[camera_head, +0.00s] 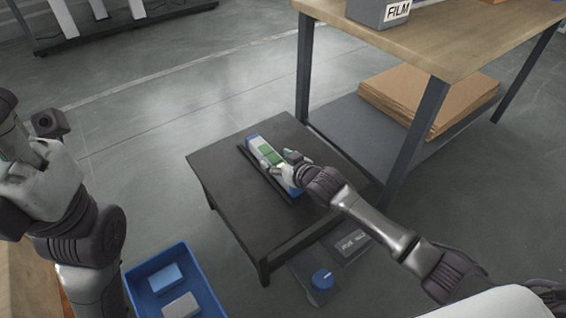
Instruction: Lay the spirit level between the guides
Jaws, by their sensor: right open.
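The spirit level (260,147), a long bar in white and blue with a green middle, lies on the low dark table (225,175). A thin dark guide (262,172) runs along its left side. The guide on the other side is hard to make out. My right gripper (281,161) is open at the near half of the level and hides part of it. I cannot tell whether its fingers touch the level. My left arm stands at the left edge, away from the table; its gripper (42,125) is only partly visible, its fingers unclear.
A wooden workbench (440,45) with a grey FILM box (378,12) stands at the upper right. Flat cardboard (405,95) lies on its lower shelf. A blue bin (208,290) holding blocks is at the lower left.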

